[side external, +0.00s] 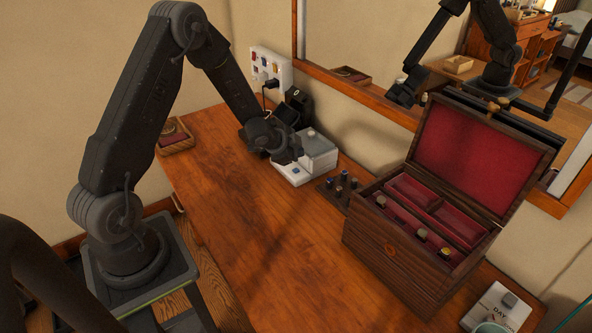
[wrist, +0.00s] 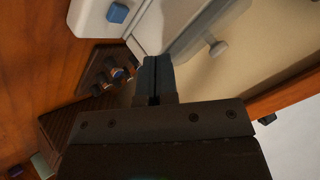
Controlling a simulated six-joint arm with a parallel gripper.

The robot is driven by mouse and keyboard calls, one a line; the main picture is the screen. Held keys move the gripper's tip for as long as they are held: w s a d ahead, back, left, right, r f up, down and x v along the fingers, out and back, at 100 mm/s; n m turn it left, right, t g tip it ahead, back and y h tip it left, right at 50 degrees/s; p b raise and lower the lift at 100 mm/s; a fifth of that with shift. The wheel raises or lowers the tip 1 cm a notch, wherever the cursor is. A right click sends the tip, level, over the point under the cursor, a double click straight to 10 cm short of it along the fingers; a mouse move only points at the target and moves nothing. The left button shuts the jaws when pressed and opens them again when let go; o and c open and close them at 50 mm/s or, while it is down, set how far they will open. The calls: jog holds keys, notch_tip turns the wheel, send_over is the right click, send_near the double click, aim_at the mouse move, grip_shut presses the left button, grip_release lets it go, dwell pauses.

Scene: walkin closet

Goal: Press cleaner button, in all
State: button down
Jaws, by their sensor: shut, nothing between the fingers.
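The cleaner (side external: 318,155) is a small white and grey box on the wooden table, against the wall below the mirror. A small blue button (wrist: 117,13) sits on its white front ledge in the wrist view; the side view shows that ledge near my gripper. A round knob (wrist: 216,47) sticks out from its grey lid. My gripper (side external: 293,155) is shut and empty, over the cleaner's left part. In the wrist view its closed fingertips (wrist: 154,66) are over the cleaner's edge, apart from the button in the picture. Whether they touch the cleaner cannot be told.
A dark holder (side external: 340,188) with several small pegs or rings stands right of the cleaner. An open jewellery box (side external: 385,262) with red lining stands further right. A power strip (side external: 270,68) is on the wall. A wooden tray (side external: 176,143) is at left. The table's middle is clear.

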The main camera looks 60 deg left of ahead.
jog(key=shift+r, duration=0.95)
jog(key=shift+r, duration=0.15)
jog(key=s+d+r+n+g+y, duration=0.1)
jog(key=s+d+r+n, duration=0.15)
jog(key=r, duration=0.55)
jog(key=s+d+r+n+y, duration=0.15)
jog(key=s+d+r, duration=0.25)
jog(key=r, duration=0.4)
jog(key=s+d+r+n+g+h, duration=0.1)
jog(key=s+d+r+n, duration=0.1)
jog(key=s+d, duration=0.4)
jog(key=s+d+r+n+g+h, duration=0.1)
jog(key=s+d+r, duration=0.4)
jog(key=s, duration=1)
jog(key=shift+d+r+n+g+h, duration=0.15)
jog(key=shift+d+n+g+h, duration=0.2)
jog(key=shift+d+h, duration=0.45)
